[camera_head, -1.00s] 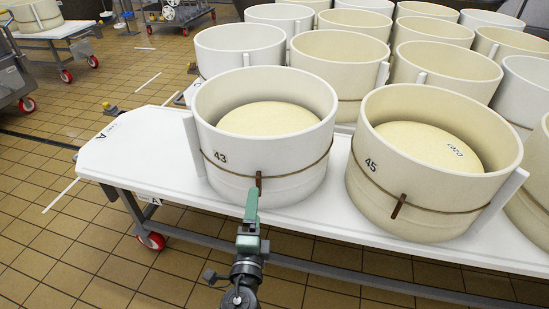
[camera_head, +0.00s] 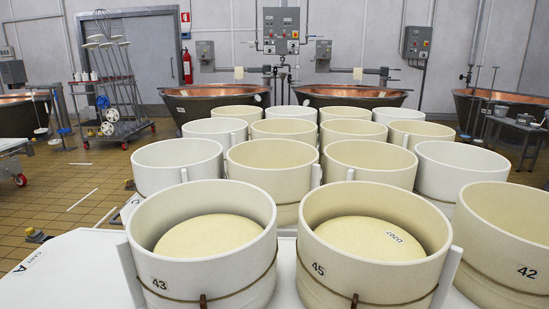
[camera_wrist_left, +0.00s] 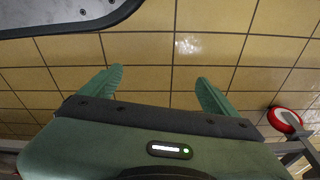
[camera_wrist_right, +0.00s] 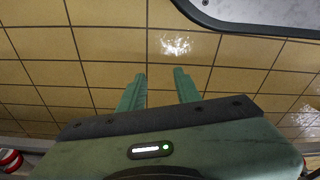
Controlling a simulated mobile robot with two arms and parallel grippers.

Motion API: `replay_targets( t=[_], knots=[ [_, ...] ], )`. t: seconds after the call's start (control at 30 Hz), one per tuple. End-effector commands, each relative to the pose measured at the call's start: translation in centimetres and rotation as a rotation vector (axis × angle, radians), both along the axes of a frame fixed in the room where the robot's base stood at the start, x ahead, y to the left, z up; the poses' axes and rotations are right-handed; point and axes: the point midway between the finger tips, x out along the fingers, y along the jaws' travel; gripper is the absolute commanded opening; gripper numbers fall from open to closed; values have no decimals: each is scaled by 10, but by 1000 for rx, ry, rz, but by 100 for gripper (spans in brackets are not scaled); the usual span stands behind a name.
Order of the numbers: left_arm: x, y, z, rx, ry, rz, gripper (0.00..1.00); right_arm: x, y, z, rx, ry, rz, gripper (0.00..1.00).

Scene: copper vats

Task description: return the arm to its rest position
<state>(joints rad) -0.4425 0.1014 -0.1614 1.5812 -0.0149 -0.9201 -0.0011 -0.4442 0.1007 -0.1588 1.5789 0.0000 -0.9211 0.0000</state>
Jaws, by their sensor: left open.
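My left gripper (camera_wrist_left: 159,76) shows in the left wrist view. Its green fingers are wide apart with nothing between them, above the tiled floor. My right gripper (camera_wrist_right: 160,72) shows in the right wrist view. Its fingers are a smaller gap apart and empty, also over floor tiles. Neither arm shows in the head view. The white mould marked 43 (camera_head: 160,262) and the cream mould marked 45 (camera_head: 330,275) stand upright at the front of the white table (camera_head: 70,270), each with a pale cheese inside and a cord around it.
Several more moulds, including one marked 42 (camera_head: 500,230), crowd the table behind and to the right. Copper vats (camera_head: 355,97) stand along the back wall. A tool cart (camera_head: 112,120) is at the left. Open tiled floor (camera_head: 60,190) lies left of the table.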

Motion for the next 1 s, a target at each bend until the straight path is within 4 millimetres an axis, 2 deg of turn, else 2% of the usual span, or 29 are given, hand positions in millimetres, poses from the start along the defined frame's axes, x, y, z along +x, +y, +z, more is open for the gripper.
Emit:
replay_targets(
  t=[0.03, 0.07, 0.27, 0.63, 0.8, 1.0],
  knots=[
    [-12, -1, 1, -19, 25, 20, 90, -6, -1, 4, -1, 10, 1, 33],
    [-15, 0, 2, -14, 27, 15, 90, -10, -1, 3, -2, 15, 2, 33],
    [-49, 5, -10, -8, 52, 5, 90, -46, -7, -9, -6, 44, 8, 33],
    [-153, 24, -5, 3, 111, -11, 90, -150, -26, -4, -15, 103, 23, 33],
    [-173, 29, -5, 5, 118, -15, 90, -171, -30, -4, -17, 111, 26, 33],
    [-174, 29, -6, 5, 118, -15, 90, -172, -30, -4, -17, 111, 26, 33]
  ],
)
